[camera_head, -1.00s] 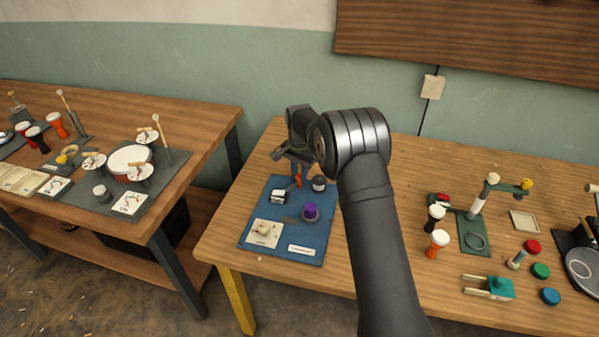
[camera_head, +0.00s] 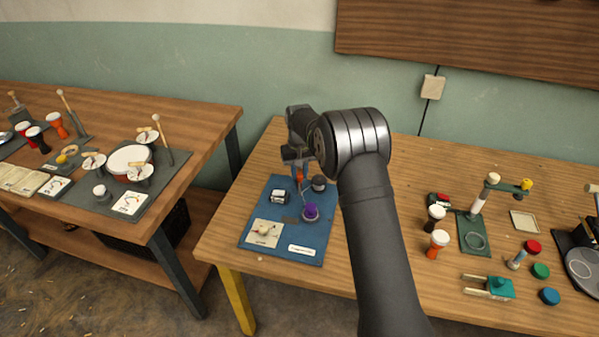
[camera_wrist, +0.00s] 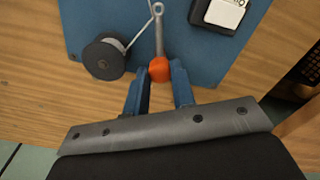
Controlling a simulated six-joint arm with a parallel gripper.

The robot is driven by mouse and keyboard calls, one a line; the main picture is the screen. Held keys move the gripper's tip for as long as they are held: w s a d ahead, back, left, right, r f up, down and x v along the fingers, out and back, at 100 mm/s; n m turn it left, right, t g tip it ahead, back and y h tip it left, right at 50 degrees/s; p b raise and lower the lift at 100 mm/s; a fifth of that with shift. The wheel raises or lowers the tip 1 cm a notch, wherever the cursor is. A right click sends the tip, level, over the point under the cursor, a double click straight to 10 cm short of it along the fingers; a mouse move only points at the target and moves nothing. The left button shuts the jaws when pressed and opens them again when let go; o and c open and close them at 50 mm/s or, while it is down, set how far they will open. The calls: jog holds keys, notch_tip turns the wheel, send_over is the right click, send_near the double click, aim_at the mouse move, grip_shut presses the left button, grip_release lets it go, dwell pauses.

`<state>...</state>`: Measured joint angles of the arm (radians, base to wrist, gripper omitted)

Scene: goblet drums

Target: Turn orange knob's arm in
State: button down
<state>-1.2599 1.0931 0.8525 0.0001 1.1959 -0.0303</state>
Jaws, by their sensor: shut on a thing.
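The orange knob (camera_wrist: 159,69) is between the two fingers of my gripper (camera_wrist: 158,80) in the wrist view, and the fingers are shut on it. A thin grey metal arm (camera_wrist: 159,33) with a ring end runs from the knob over the blue board (camera_wrist: 190,58). In the head view the knob (camera_head: 299,175) shows as a small orange spot beneath my gripper (camera_head: 298,167), at the far edge of the blue board (camera_head: 285,187). My forearm and wrist hide part of the area to its right.
A dark spool (camera_wrist: 104,59) with a pale cord stands beside the knob. A purple knob (camera_head: 310,211), a white-faced box (camera_head: 278,196) and a cream dial plate (camera_head: 263,232) are on the board. Drums and stands (camera_head: 473,232) occupy the table's right side.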

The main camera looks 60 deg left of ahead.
aim_at(299, 175)
jog(key=shift+n, duration=0.5)
jog(key=c, duration=1.2)
grip_release()
jog(key=shift+r, duration=0.15)
notch_tip(299, 175, up, 17)
notch_tip(299, 175, down, 17)
jog(key=shift+f, duration=0.15)
